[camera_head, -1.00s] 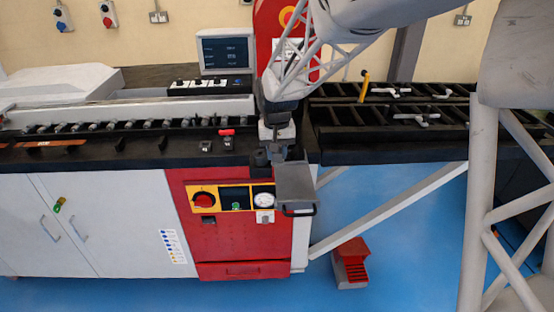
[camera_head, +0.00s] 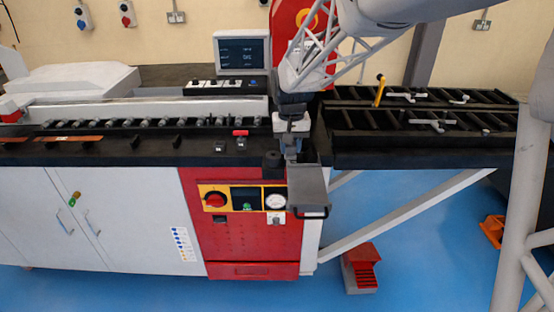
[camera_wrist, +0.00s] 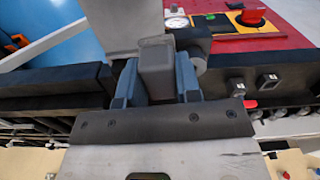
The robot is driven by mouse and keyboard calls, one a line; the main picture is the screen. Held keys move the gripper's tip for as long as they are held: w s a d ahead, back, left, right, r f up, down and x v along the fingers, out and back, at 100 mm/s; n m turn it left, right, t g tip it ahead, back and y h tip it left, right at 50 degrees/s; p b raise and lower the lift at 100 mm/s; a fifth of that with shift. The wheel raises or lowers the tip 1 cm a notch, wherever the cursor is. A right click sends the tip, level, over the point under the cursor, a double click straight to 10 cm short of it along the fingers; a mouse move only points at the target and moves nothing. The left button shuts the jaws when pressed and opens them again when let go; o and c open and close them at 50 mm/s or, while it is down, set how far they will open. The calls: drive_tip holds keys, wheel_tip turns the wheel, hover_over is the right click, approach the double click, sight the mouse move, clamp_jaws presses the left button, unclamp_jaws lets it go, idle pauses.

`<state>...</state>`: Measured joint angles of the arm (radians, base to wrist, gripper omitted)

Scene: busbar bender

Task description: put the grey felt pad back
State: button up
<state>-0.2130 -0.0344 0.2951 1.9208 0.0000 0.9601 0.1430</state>
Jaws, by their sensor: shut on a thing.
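My gripper (camera_head: 290,153) points down at the front edge of the machine bed, just above and behind a grey tray-like box (camera_head: 308,187). In the wrist view my gripper (camera_wrist: 157,92) has its blue-grey fingers shut on a small grey block, which I take to be the grey felt pad (camera_wrist: 157,72). The pad stands out between the fingertips, close to the light grey surface of the box (camera_wrist: 118,22). Whether the pad touches anything is hidden. In the head view the pad is too small to tell apart from the fingers.
A dark cylinder (camera_head: 271,161) stands right beside the fingers, at their left. The red control panel (camera_head: 240,235) with a gauge (camera_head: 276,201) is below. A black roller table (camera_head: 420,150) extends right. A red foot pedal (camera_head: 361,268) is on the blue floor.

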drive_tip(key=shift+a, duration=0.1)
drive_tip(key=w+a+f+n, duration=0.1)
drive_tip(key=w+a+n, duration=0.1)
drive_tip(key=a, duration=1.6)
drive_tip(key=w+a+f+n, duration=0.1)
drive_tip(key=w+a+f, duration=0.1)
drive_tip(key=a, duration=1.6)
drive_tip(key=shift+w+a+n, duration=0.3)
drive_tip(key=shift+w+n, duration=0.1)
drive_tip(key=shift+w, duration=0.25)
drive_tip(key=shift+f, duration=0.1)
drive_tip(key=shift+w, duration=0.1)
hover_over(162, 145)
drive_tip(key=shift+f, duration=0.75)
drive_tip(key=shift+f, duration=1.75)
drive_tip(key=shift+f, duration=0.15)
